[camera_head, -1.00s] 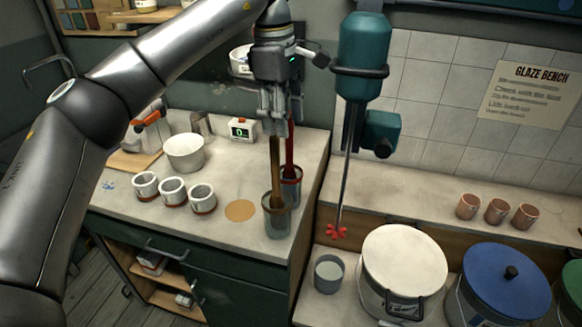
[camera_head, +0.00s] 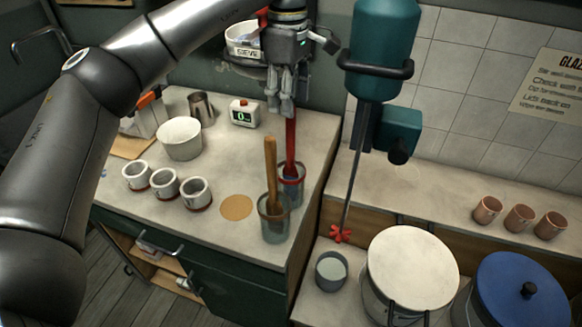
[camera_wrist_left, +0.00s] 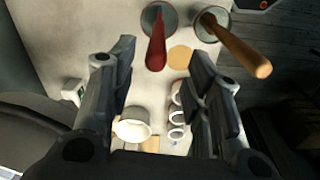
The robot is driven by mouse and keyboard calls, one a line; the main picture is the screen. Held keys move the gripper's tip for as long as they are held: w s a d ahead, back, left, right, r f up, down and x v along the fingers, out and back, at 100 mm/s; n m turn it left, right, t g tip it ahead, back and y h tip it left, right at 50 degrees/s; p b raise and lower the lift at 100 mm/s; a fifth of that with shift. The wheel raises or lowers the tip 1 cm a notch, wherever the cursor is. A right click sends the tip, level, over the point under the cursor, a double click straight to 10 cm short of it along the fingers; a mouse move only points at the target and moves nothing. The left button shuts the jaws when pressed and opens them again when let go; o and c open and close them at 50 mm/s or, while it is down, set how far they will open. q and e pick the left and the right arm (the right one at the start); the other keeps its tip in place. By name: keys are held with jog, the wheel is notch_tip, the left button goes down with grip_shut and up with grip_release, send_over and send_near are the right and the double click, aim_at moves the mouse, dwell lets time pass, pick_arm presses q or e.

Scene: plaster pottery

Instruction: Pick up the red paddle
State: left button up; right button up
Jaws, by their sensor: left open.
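In the left wrist view the red paddle (camera_wrist_left: 156,50) shows from above, ahead of the fingers. My left gripper (camera_head: 281,108) is open and points down, close to the top of the red paddle. In the left wrist view its two fingers (camera_wrist_left: 160,75) are apart with nothing gripped between them. Whether a finger touches the paddle I cannot tell. My right gripper is not in view.
A wooden paddle (camera_head: 270,170) leans in another jar (camera_head: 274,222) just in front. A cork disc (camera_head: 236,207), white mugs (camera_head: 165,183) and a white bowl (camera_head: 180,138) stand to the left. A teal mixer (camera_head: 383,50) hangs close on the right, its red propeller (camera_head: 341,234) low.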

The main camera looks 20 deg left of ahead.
pick_arm(q)
jog(key=shift+f, duration=0.45)
jog(key=shift+w+f, duration=0.1)
jog(key=shift+f, duration=0.2)
notch_tip(320, 180, down, 5)
jog(key=shift+w+d+f+p, duration=0.1)
jog(key=shift+w+p, duration=0.05)
jog(key=shift+p, duration=1.1)
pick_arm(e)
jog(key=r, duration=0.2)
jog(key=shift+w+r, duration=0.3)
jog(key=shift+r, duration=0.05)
pick_arm(q)
jog(key=shift+c, duration=0.3)
grip_shut()
